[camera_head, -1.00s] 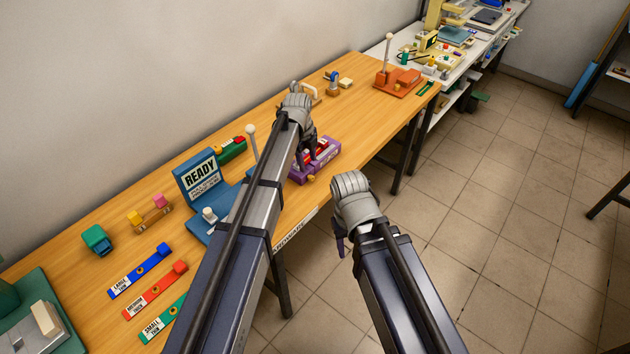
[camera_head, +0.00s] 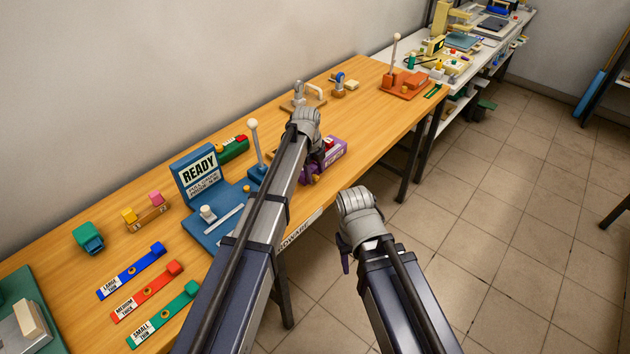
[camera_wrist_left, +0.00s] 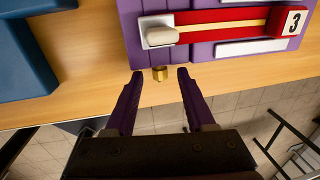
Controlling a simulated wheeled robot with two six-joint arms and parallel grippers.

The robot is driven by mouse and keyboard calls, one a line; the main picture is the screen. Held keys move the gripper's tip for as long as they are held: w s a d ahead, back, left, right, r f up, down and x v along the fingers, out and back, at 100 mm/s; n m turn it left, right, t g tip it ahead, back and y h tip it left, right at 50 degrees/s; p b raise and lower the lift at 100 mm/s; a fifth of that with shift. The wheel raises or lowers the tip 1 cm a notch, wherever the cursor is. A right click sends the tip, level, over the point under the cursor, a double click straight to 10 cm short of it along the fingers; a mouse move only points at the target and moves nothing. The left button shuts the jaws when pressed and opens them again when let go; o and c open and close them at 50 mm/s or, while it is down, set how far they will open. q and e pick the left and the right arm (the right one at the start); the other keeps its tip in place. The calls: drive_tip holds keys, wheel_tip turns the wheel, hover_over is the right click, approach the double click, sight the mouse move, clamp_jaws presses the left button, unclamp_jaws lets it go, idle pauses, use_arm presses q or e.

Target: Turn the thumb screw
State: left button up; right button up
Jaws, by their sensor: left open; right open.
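A purple device (camera_head: 334,152) sits at the front edge of the wooden workbench, partly hidden by my left gripper. In the left wrist view, the purple device (camera_wrist_left: 215,50) has a red slide track with a pale knob and the number 3. A small brass thumb screw (camera_wrist_left: 159,73) sticks out from its front face. My left gripper (camera_head: 314,178) is open at the device's front. Its purple fingers (camera_wrist_left: 160,74) show with their tips on either side of the screw, apart from it. My right gripper (camera_head: 345,258) is over the floor in front of the bench.
A blue READY stand (camera_head: 198,172) and a white-knobbed lever (camera_head: 253,127) are left of the purple device. Large, medium and small bars (camera_head: 145,290) lie on the bench's near left. An orange lever device (camera_head: 405,84) stands at the far end.

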use_arm(q)
drive_tip(key=shift+f, duration=0.4)
clamp_jaws()
idle(0.4)
